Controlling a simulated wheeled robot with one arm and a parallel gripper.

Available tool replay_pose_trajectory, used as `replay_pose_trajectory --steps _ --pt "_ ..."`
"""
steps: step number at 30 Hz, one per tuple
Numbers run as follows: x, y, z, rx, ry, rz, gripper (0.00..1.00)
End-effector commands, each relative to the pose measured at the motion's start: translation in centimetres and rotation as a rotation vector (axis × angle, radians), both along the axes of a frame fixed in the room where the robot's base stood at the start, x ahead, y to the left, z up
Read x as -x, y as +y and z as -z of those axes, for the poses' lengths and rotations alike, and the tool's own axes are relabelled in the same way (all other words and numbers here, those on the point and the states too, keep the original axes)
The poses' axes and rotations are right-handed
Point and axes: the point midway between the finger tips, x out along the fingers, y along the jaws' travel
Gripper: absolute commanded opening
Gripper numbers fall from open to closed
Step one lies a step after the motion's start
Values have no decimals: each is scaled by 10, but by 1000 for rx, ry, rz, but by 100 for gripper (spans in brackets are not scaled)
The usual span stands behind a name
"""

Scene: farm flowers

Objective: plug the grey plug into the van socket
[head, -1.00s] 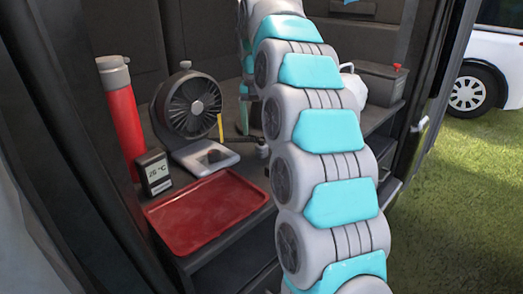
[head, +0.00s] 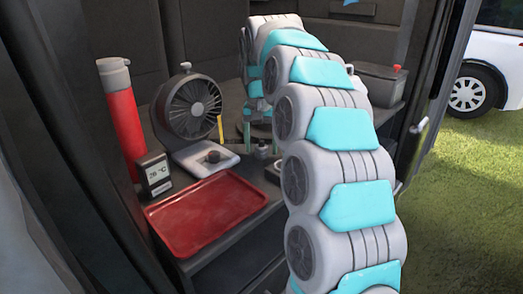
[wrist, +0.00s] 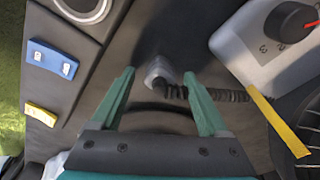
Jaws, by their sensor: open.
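The grey plug (wrist: 161,72) lies on the dark shelf with a black coiled cord running right from it in the wrist view. It shows small in the head view (head: 262,151). My gripper (wrist: 160,76) is open, with one green finger on each side of the plug. I cannot tell whether either finger touches it. In the head view my gripper (head: 260,143) points down at the shelf beside the fan. A round ringed fitting in a dark plate (wrist: 88,10), possibly the van socket, is cut off at the wrist view's top left.
A red tray (head: 207,212), thermometer (head: 154,174) and red flask (head: 122,120) are left. Blue (wrist: 52,58) and yellow (wrist: 40,114) pieces lie near the shelf edge.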

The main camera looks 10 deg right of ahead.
Motion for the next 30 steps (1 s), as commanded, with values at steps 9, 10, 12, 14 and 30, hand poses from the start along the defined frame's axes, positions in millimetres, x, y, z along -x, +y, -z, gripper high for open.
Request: replay_pose_trajectory --steps 9,10,12,14,30 --pt "-1 0 4 0 -1 0 78" --pt "-1 0 4 0 -1 0 78" --pt "-1 0 4 0 -1 0 77" --pt "-1 0 4 0 -1 0 70" --pt "-1 0 4 0 0 0 9"
